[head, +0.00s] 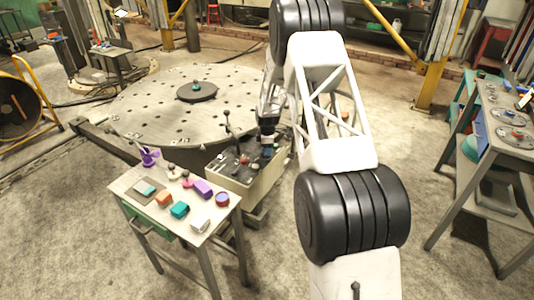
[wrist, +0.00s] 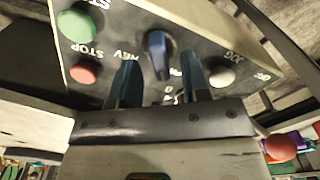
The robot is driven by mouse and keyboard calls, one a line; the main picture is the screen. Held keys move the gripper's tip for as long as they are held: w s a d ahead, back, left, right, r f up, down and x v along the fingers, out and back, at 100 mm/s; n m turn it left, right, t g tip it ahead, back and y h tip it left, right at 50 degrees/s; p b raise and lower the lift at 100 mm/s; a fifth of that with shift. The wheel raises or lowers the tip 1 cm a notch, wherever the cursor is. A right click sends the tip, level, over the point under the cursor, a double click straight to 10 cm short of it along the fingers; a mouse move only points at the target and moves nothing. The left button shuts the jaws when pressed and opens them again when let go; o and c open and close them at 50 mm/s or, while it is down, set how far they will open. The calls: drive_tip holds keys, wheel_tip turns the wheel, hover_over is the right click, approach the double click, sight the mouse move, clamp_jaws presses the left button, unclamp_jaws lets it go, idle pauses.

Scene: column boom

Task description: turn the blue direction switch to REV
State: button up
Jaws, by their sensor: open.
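The blue direction switch (wrist: 157,50) is on the dark face of a control panel in the wrist view, upper middle. Its handle is elongated and its narrow end points down the picture, roughly towards the 0 mark. The REV label (wrist: 118,54) is to its left; the label on its right is partly hidden by a finger. My gripper (wrist: 160,72) is open, with one dark blue finger on each side of the switch's lower end. I see gaps and cannot make out contact. In the head view my gripper (head: 267,140) is over the control box (head: 236,172); the switch is not clear there.
A green button (wrist: 77,25), a red stop button (wrist: 85,72) and a white button (wrist: 222,76) flank the switch. A lever (head: 228,125) stands on the box. A small table (head: 178,240) with several coloured items is left of it, a round plate (head: 150,105) behind.

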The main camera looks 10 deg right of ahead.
drive_tip(key=shift+f, duration=1.25)
drive_tip(key=shift+c, duration=0.3)
clamp_jaws()
